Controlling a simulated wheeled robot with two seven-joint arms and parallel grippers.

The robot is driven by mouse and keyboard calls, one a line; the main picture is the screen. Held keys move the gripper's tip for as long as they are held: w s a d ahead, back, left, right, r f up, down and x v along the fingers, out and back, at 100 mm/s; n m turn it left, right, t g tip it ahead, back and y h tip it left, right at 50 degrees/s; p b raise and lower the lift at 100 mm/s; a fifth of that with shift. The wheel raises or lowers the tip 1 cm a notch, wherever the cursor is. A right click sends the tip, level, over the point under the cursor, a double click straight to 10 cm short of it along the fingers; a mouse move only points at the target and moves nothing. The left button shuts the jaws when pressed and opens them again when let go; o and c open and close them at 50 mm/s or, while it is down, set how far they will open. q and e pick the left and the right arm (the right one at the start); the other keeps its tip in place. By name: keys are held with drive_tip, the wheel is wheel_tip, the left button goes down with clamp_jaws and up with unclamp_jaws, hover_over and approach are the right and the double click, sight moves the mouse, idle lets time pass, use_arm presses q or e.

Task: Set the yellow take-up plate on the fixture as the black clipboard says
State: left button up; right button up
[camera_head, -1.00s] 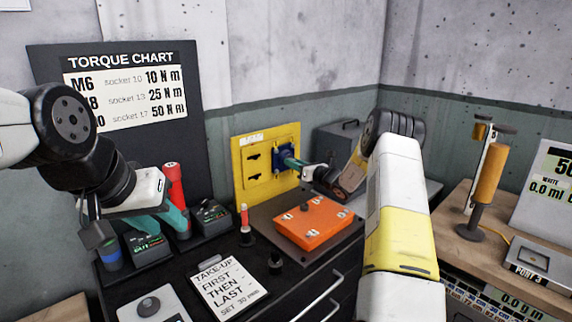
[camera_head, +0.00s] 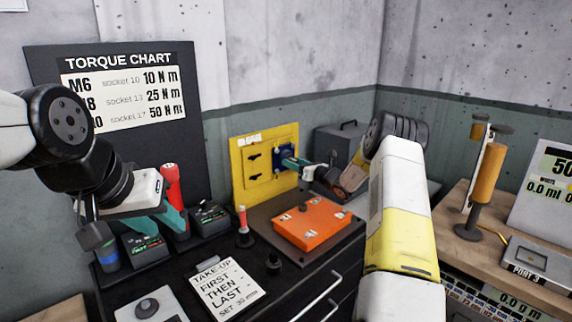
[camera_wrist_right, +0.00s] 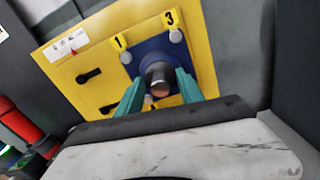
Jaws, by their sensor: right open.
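The yellow plate (camera_head: 250,185) stands upright at the back of the bench, with black slots and a blue square piece (camera_head: 279,153). In the right wrist view, the blue piece (camera_wrist_right: 135,62) has pale round heads by labels 1 and 3 and a dark round knob (camera_wrist_right: 158,78) at its middle. My right gripper (camera_head: 291,163) is open, its teal fingers (camera_wrist_right: 158,90) on either side of the knob; contact is unclear. The black clipboard (camera_head: 228,290) reads "TAKE-UP FIRST THEN LAST", with a "SET 30" line below. My left gripper (camera_head: 160,222) hangs over the left bench; its opening is unclear.
An orange box (camera_head: 311,223) lies before the yellow plate. Chargers (camera_head: 145,248) and a red torch-like tool (camera_head: 172,185) stand at left. A grey case (camera_head: 340,145) is behind my right arm. A torque chart (camera_head: 120,95) stands at the back left.

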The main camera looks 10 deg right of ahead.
drive_tip(key=v, duration=0.7)
drive_tip(key=shift+s+d, duration=0.2)
drive_tip(key=shift+s, duration=0.15)
drive_tip(key=x, duration=0.7)
drive_tip(key=shift+w+a, duration=0.15)
drive_tip(key=shift+w, duration=0.2)
clamp_jaws()
idle(1.5)
